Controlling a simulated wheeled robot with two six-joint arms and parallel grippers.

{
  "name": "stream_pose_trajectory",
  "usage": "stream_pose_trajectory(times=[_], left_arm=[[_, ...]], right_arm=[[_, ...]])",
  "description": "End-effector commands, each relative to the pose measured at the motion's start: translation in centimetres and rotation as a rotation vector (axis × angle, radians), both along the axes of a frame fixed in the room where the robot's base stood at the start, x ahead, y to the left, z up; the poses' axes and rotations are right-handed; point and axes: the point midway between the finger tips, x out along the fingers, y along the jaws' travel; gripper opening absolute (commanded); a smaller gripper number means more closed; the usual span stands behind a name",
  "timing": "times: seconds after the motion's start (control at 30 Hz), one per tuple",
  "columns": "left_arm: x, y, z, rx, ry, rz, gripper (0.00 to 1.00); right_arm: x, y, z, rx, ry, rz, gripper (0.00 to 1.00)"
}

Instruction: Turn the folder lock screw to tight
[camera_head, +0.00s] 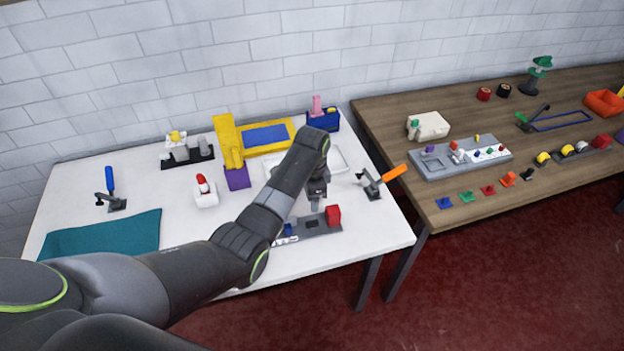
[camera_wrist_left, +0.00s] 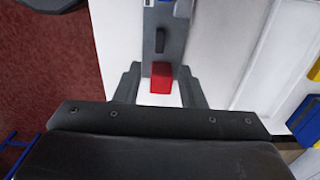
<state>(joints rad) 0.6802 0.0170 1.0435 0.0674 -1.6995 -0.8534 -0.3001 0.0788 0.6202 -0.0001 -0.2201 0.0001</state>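A grey fixture plate (camera_head: 318,228) lies near the front right of the white table. It carries a red block (camera_head: 333,215) and a small blue part (camera_head: 288,230). In the left wrist view a black bar-shaped knob (camera_wrist_left: 160,40) stands on the plate, beyond the red block (camera_wrist_left: 160,87). I cannot tell for certain which part is the folder lock screw. My left gripper (camera_head: 317,205) points down over the plate. In the left wrist view its two fingers (camera_wrist_left: 160,75) are apart, with the red block showing between them and no visible contact. My right gripper is out of view.
A clamp with an orange handle (camera_head: 394,173) stands right of the plate. A white tray (camera_head: 340,158), yellow fixture (camera_head: 228,140) and red-tipped white bottle (camera_head: 204,191) stand behind and left. Teal cloth (camera_head: 105,235) lies at the left. A wooden table (camera_head: 385,125) adjoins on the right.

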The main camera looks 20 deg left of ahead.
Motion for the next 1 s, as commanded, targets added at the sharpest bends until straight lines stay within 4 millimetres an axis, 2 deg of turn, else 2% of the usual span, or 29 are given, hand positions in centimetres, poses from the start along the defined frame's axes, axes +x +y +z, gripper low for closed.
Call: stream_pose_trajectory(times=[0.2, 0.4, 0.6, 1.0], left_arm=[[0.1, 0.0, 4.0, 0.000, -0.005, 0.000, 0.36], [0.0, 0.0, 6.3, 0.000, -0.002, 0.001, 0.36], [0.0, 0.0, 6.9, 0.000, 0.000, 0.000, 0.36], [0.0, 0.0, 6.8, 0.000, 0.000, 0.001, 0.36]], right_arm=[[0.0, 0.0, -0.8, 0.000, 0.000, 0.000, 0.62], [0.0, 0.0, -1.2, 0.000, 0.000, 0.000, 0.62], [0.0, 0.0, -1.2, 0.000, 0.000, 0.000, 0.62], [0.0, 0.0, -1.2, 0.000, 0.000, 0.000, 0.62]])
